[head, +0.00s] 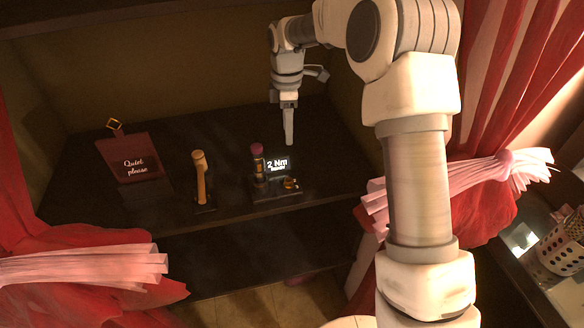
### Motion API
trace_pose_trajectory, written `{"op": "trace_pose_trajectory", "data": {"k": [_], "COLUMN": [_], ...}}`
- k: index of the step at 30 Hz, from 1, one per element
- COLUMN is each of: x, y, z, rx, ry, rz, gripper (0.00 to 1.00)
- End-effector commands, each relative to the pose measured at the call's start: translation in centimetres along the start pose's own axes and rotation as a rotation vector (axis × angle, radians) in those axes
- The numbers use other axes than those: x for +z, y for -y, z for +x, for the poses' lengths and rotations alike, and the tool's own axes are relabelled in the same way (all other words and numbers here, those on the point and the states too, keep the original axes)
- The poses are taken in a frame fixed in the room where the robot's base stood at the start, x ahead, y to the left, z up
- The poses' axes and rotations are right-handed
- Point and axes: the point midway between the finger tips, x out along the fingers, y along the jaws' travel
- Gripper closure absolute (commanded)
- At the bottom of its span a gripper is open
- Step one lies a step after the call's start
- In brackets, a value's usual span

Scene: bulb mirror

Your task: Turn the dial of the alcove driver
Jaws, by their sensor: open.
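The alcove driver stands on the dark shelf, with a small dark base (276,194), a lit display (278,164) reading "2 Nm" and an upright purple-topped tool (257,160) at its left. A small round yellowish part (291,184), which looks like the dial, sits low at the front right of the base. My gripper (289,142) points down above and behind the driver, apart from it. Its fingers are seen edge-on and overlap, with nothing visible between them; they are open. A smaller line under the reading is too small to read.
A yellow-handled tool (201,178) stands upright left of the driver. A dark red "Quiet please" sign (135,160) stands farther left. Red curtains (510,60) with pink ties flank the alcove. A perforated white holder (565,245) stands at the far right.

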Motion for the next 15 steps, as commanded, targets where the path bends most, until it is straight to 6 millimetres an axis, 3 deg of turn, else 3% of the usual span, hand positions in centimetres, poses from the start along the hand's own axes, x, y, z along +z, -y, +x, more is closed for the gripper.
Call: {"op": "trace_pose_trajectory", "data": {"k": [5,15], "x": [0.0,0.0], "y": [0.0,0.2], "z": [1.9,9.1], "rx": [-0.004,-0.007], "ry": [0.001,0.000], "rz": [-0.003,-0.002], "gripper": [0.40,0.40]}}
